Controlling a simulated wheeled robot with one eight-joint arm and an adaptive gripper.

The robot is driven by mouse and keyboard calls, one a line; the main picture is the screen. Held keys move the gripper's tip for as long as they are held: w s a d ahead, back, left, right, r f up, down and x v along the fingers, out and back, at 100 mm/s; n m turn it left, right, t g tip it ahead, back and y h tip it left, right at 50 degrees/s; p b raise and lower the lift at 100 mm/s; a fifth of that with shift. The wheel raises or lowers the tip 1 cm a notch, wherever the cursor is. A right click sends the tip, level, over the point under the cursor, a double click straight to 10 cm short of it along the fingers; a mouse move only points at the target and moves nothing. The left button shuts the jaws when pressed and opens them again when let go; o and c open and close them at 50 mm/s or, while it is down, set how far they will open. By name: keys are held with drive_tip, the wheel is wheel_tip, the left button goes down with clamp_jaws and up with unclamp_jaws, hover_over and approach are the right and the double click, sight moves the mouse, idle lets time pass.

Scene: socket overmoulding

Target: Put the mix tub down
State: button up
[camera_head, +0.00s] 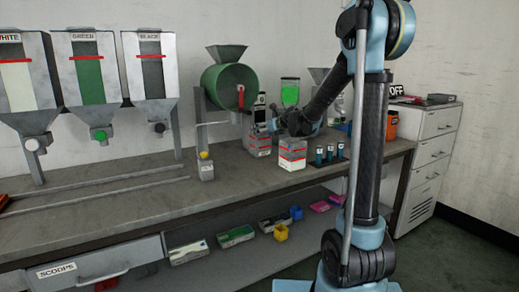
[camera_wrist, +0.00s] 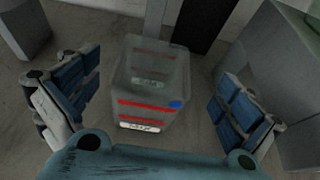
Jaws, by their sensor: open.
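The mix tub (camera_wrist: 150,88) is a grey, see-through box with red lines, a blue dot and a white label. In the wrist view it stands upright on the bench between my fingers, with a gap on each side. My gripper (camera_wrist: 157,98) is open around it, and its blue pads do not touch it. In the head view my gripper (camera_head: 262,126) is at the back of the bench, just above a red-striped tub (camera_head: 258,147) that looks like the same one. A second pale tub with red stripes (camera_head: 293,154) stands to its right, nearer the front edge.
A green drum mixer (camera_head: 230,87) stands behind on the left, with a small post and yellow knob (camera_head: 205,163) before it. Dark vials (camera_head: 329,153) stand right of the second tub. Hoppers (camera_head: 90,75) line the left wall. The front left bench top (camera_head: 90,222) is mostly clear.

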drive_tip(key=x, duration=0.5)
drive_tip(key=shift+s+a+f, duration=0.15)
drive_tip(key=shift+s+a, duration=0.1)
drive_tip(key=c, duration=1.6)
